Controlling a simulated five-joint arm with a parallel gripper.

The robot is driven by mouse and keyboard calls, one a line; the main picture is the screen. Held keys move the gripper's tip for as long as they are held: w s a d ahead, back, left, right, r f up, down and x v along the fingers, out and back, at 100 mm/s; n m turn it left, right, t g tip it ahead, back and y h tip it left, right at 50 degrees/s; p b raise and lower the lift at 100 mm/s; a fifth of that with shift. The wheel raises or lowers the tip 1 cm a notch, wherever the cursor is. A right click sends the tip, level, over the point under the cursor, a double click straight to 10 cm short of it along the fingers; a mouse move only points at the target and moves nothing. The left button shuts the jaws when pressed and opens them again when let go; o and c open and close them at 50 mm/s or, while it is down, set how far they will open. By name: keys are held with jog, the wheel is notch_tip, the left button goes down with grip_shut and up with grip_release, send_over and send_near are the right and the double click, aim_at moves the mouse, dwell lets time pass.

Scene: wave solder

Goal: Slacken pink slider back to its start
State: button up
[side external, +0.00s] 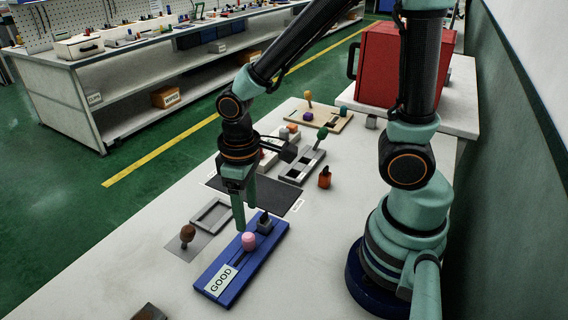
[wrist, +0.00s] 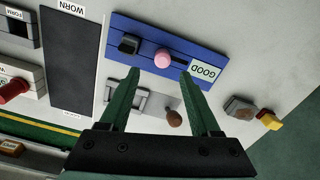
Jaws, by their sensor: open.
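The pink slider knob (side external: 249,241) stands upright on a blue board (side external: 225,262). A white GOOD label (side external: 221,281) lies at the board's near end, and a dark block (side external: 265,225) stands near the other end. In the wrist view, the pink knob (wrist: 162,60) sits between the dark block (wrist: 130,45) and the GOOD label (wrist: 205,70), with a narrow slot running from it toward the label. My gripper (side external: 246,216) is open and empty, pointing down by the board. In the wrist view, its fingertips (wrist: 160,72) appear either side of the knob, apart from it; their height above it is unclear.
A brown knob on a grey plate (side external: 178,246) and a grey frame (side external: 212,216) lie left of the board. A dark mat (side external: 275,200) with a WORN label lies behind. The tabletop at the front is mostly clear.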

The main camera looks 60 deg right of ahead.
aim_at(249, 233)
jog(key=shift+r, duration=2)
jog(key=d+r+m+t, duration=0.3)
jog(key=d+r+t, duration=0.2)
jog(key=r, duration=0.5)
jog(key=shift+w+d+r+t, duration=0.3)
jog(key=shift+d+r, duration=0.1)
jog(key=shift+d, duration=0.9)
